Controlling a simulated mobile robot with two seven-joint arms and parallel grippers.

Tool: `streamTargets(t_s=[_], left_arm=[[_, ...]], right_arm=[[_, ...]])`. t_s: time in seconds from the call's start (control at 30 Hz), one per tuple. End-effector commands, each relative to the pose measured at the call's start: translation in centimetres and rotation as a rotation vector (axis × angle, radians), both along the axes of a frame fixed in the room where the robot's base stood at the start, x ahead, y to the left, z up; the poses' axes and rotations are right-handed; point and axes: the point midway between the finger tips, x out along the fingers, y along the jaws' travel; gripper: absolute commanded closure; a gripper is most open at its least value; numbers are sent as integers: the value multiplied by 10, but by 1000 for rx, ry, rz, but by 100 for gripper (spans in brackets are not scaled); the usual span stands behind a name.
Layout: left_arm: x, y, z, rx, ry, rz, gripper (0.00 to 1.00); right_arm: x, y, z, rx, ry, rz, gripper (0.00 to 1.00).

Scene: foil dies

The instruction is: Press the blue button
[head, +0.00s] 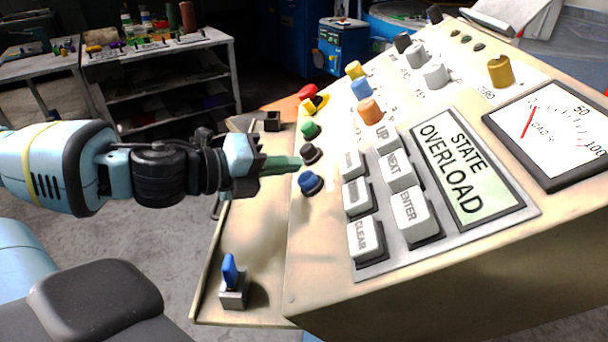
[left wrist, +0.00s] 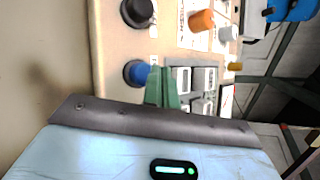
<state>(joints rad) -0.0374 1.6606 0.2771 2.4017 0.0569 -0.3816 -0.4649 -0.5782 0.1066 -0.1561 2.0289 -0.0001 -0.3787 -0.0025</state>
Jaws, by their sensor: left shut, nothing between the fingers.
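The blue button (head: 310,183) is a round cap in a dark collar near the left edge of the slanted control panel, lowest in a column of buttons. In the left wrist view the blue button (left wrist: 136,73) lies just left of the fingers. My left gripper (head: 298,164) reaches in from the left with its green fingers shut and empty. Its tips appear just above the blue button in the picture, beside the black button (head: 311,153). The fingers also show in the left wrist view (left wrist: 162,75). I cannot tell whether they touch the panel. My right gripper is out of view.
Above are green (head: 311,130) and yellow (head: 315,104) buttons and a red one (head: 307,91). White keys (head: 365,240) and a display reading STATE OVERLOAD (head: 462,165) are to the right. A blue switch (head: 229,268) stands on the lower ledge. Shelves (head: 160,90) are behind.

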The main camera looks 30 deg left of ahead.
Motion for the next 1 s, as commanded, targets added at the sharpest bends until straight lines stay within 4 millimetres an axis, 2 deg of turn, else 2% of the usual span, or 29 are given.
streamTargets(t_s=[0.77,1.0], left_arm=[[0,0,0,0,0,0,100],[1,-2,-4,1,0,-1,100]], right_arm=[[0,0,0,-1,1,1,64],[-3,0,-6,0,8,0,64]])
